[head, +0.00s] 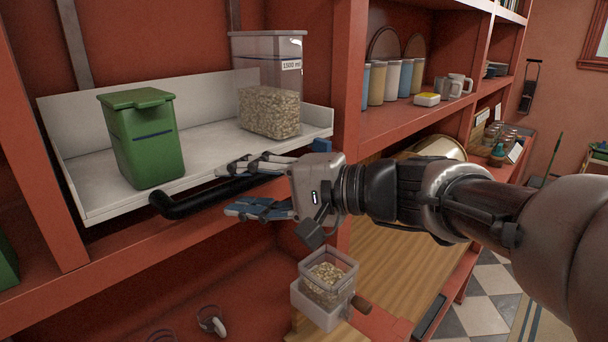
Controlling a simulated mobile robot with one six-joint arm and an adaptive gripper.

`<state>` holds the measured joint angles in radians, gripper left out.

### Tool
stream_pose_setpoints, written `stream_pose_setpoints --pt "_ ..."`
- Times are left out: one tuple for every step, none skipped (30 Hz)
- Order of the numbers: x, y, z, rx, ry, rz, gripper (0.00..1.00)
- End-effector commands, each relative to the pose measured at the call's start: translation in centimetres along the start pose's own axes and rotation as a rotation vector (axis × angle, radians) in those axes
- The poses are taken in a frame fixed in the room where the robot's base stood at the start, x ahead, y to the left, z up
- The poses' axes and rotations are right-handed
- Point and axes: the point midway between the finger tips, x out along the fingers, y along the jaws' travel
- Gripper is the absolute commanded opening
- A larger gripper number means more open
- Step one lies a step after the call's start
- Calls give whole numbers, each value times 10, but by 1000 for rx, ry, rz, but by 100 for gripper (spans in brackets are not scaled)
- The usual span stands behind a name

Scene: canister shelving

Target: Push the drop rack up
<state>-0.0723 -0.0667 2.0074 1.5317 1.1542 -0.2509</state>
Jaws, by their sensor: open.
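The drop rack (208,148) is a white shelf tray with a raised back and side, set in the red shelving at the left. A dark bar handle (185,204) runs along its front edge. My gripper (236,190) comes in from the right, with its open fingers above and below the handle's right part. The fingers hide part of the handle, and I cannot tell whether they touch it. A green lidded canister (142,140) stands upright on the rack's left half. A clear canister (268,105) partly filled with grain stands at the right back.
Red shelving (350,80) surrounds the rack, with an upright just right of it. Below, a grain-filled container (328,285) sits near the wooden counter (385,255).

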Motion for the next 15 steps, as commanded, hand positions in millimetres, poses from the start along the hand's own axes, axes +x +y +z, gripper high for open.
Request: stream_pose_setpoints --pt "6 1 1 0 -4 1 40" --pt "9 1 1 0 -3 1 40" --pt "11 1 1 0 -2 1 40" --pt "13 0 1 0 -2 1 40" --pt "14 0 1 0 -1 1 40" --pt "15 0 0 0 -1 0 40" --pt "15 0 0 0 -1 0 40" --pt "16 0 0 0 0 0 40" --pt "16 0 0 0 0 0 40" --pt "16 0 0 0 0 0 40" --pt "16 0 0 0 0 0 40" --pt "16 0 0 0 0 0 40" --pt "15 0 0 0 0 0 40" --pt "15 0 0 0 0 0 40" --pt "15 0 0 0 0 0 38"
